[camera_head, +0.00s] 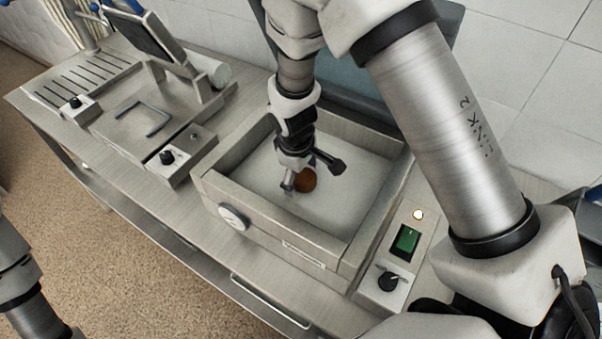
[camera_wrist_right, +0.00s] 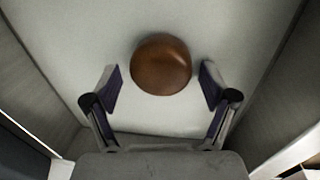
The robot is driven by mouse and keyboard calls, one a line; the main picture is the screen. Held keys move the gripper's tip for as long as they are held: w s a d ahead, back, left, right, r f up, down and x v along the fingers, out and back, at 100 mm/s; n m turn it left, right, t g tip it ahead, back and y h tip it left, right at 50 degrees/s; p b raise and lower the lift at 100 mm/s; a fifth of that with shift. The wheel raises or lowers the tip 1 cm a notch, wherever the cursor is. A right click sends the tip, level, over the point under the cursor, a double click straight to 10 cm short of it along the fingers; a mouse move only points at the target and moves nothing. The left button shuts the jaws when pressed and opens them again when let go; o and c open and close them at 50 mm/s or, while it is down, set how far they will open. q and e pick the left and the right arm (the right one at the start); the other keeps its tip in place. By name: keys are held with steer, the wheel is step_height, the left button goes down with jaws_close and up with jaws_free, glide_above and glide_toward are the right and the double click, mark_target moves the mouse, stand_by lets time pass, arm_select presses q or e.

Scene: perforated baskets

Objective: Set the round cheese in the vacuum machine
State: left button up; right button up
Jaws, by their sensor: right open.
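The round cheese (camera_head: 306,181) is a small orange-brown disc. It lies on the pale floor inside the vacuum machine (camera_head: 222,189), an open steel box with a gauge on its front. In the right wrist view the cheese (camera_wrist_right: 161,64) lies between and slightly beyond my fingertips, with a gap on each side. My right gripper (camera_head: 312,172) is inside the chamber at the cheese, open, its fingers (camera_wrist_right: 158,85) spread and not touching it. In the head view the gripper partly hides the cheese. My left gripper is not in view; only part of my left arm shows at the lower left.
The chamber walls stand close around my right gripper. A green switch (camera_head: 405,241) and a black knob (camera_head: 388,281) are at the machine's right. A steel device with a tilted screen (camera_head: 134,35) stands on the bench to the left.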

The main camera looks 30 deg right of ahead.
mark_target(297, 179)
step_height(297, 179, up, 12)
steer(key=a+b, duration=0.1)
steer(key=shift+s+a+r, duration=0.15)
steer(key=shift+s, duration=0.2)
